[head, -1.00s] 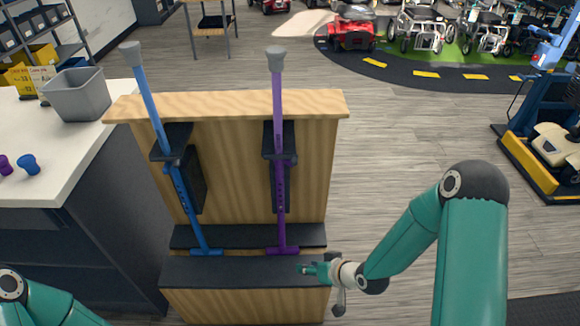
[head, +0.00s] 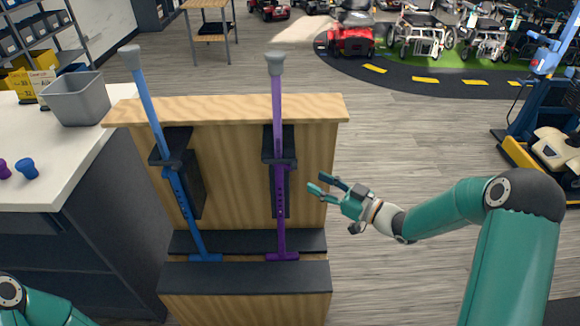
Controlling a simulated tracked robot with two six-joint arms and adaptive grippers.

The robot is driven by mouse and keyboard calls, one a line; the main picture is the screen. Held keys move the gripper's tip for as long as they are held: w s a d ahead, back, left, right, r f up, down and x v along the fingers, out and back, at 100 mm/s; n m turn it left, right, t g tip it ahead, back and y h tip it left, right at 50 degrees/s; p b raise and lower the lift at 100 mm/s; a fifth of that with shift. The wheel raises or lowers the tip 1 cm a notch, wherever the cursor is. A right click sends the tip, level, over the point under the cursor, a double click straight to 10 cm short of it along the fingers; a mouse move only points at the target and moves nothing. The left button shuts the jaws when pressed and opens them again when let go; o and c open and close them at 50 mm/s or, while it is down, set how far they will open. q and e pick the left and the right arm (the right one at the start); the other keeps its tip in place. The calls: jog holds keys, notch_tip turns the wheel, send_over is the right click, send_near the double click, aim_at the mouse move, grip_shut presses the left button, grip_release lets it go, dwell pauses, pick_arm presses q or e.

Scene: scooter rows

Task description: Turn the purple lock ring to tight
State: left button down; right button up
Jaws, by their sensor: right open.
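The purple walking stick (head: 278,112) stands upside down in the wooden stand, with its grey rubber tip up and its handle (head: 282,257) at the bottom. The purple lock ring (head: 281,165) appears to be the thicker part of the shaft just below the black holder; its turn position is too small to read. My right gripper (head: 318,184) is open and empty, to the right of the purple shaft and slightly lower than the ring in the picture, apart from it. My left gripper is out of view; only part of my left arm shows at the bottom left.
A blue stick (head: 150,108) stands to the left in the same wooden stand (head: 230,107). A white counter (head: 60,150) at the left bears a grey bin (head: 78,98) and small purple and blue knobs.

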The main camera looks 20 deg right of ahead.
jog(key=p+x, duration=0.1)
jog(key=x, duration=0.9)
jog(key=shift+p, duration=0.35)
